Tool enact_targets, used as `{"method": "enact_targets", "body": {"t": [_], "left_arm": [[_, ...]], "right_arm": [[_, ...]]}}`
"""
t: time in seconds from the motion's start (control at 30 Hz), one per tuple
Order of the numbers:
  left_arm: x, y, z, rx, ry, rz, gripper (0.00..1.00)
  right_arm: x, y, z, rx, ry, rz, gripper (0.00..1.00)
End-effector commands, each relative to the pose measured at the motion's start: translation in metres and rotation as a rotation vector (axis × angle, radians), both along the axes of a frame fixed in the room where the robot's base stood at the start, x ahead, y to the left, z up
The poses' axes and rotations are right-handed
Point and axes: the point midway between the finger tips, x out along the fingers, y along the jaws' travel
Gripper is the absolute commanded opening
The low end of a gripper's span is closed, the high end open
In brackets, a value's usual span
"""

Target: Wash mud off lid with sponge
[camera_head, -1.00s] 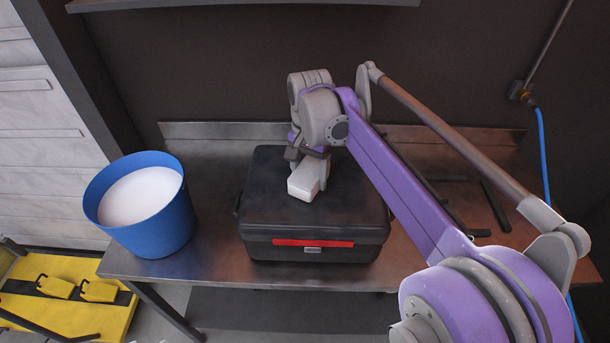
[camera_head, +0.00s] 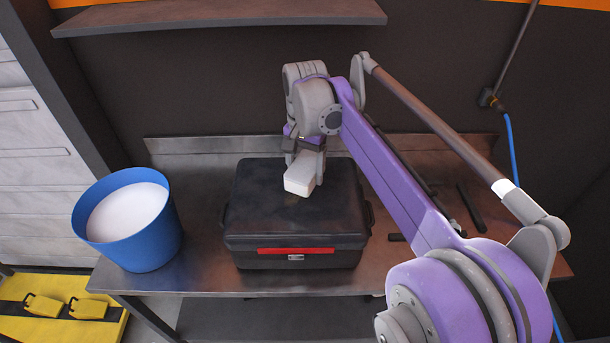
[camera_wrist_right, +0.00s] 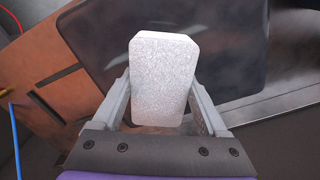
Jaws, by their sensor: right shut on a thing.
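A black case with a dark lid (camera_head: 262,208) lies closed on the metal bench, its red strip and latch facing the front. The lid has faint brownish smears, seen also in the right wrist view (camera_wrist_right: 228,45). My right gripper (camera_head: 303,172) is above the lid, shut on a white sponge (camera_head: 299,184). In the right wrist view the speckled sponge (camera_wrist_right: 163,80) sits between both fingers. The sponge is at or just over the lid; I cannot tell whether it touches. My left gripper is not in view.
A blue bucket (camera_head: 142,240) of whitish contents stands on the bench (camera_head: 200,272) to the left of the case. Dark bars (camera_head: 470,207) lie to the right. A shelf (camera_head: 220,17) hangs above. A yellow item (camera_head: 60,318) is on the lower left.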

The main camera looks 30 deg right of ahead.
Motion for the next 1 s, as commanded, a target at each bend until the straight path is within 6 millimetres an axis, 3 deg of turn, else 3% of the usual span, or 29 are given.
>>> {"method": "enact_targets", "body": {"t": [0.3, 1.0], "left_arm": [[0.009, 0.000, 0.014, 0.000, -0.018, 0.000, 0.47], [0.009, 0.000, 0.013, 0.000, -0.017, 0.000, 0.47]], "right_arm": [[0.004, -0.003, 0.025, -0.001, -0.003, 0.003, 0.32], [0.004, -0.003, 0.025, 0.000, 0.000, 0.004, 0.32]]}}
